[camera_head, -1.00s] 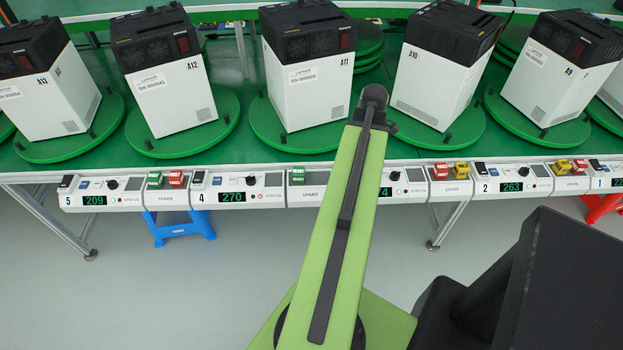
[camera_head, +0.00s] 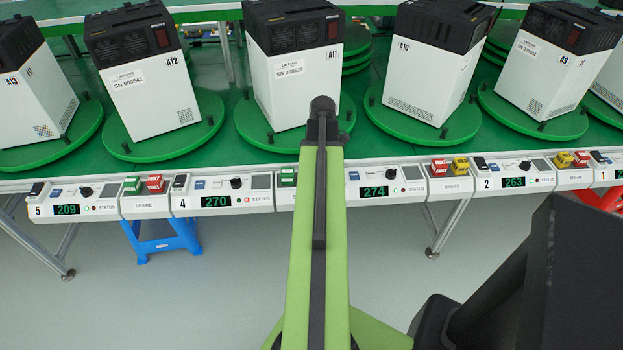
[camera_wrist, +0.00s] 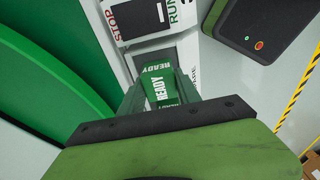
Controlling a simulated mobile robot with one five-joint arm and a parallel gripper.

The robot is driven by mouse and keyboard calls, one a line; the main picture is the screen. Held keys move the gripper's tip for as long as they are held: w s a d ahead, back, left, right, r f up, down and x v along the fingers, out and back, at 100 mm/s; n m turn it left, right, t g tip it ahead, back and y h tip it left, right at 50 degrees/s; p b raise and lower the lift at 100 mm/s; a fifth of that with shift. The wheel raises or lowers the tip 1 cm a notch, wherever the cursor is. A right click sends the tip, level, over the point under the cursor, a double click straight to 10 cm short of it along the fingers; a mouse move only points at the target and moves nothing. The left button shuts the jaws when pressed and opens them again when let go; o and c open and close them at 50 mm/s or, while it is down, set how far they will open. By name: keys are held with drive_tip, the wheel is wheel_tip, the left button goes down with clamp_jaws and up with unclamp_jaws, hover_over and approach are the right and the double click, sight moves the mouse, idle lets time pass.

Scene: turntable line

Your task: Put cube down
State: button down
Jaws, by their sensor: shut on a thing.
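In the wrist view, my gripper (camera_wrist: 162,92) is shut on a green cube (camera_wrist: 158,90) with white READY lettering. The cube is over a white control panel (camera_wrist: 185,48), close to a grey rectangular area on it. I cannot tell whether the cube touches the panel. In the head view my green arm hides the gripper. A green block (camera_head: 288,178) shows on the panel row just left of the arm. I cannot tell whether it is the held cube.
Green turntables with white-and-black machines (camera_head: 293,80) stand behind the panel row. Red block (camera_head: 155,184) and yellow block (camera_head: 460,164) sit on neighbouring panels. A blue stool (camera_head: 167,240) is under the table. A dark box (camera_wrist: 262,25) is near the gripper in the wrist view.

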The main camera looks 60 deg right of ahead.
drive_tip(key=shift+f, duration=0.3)
drive_tip(key=c, duration=0.9)
unclamp_jaws()
drive_tip(key=shift+r, duration=0.1)
drive_tip(key=shift+o, duration=0.2)
wheel_tip(320, 180, up, 12)
drive_tip(key=s+p, duration=0.1)
drive_tip(key=p, duration=1.1)
drive_tip(key=shift+s+d, duration=0.15)
drive_tip(key=shift+d, duration=0.3)
drive_tip(key=shift+r, duration=0.1)
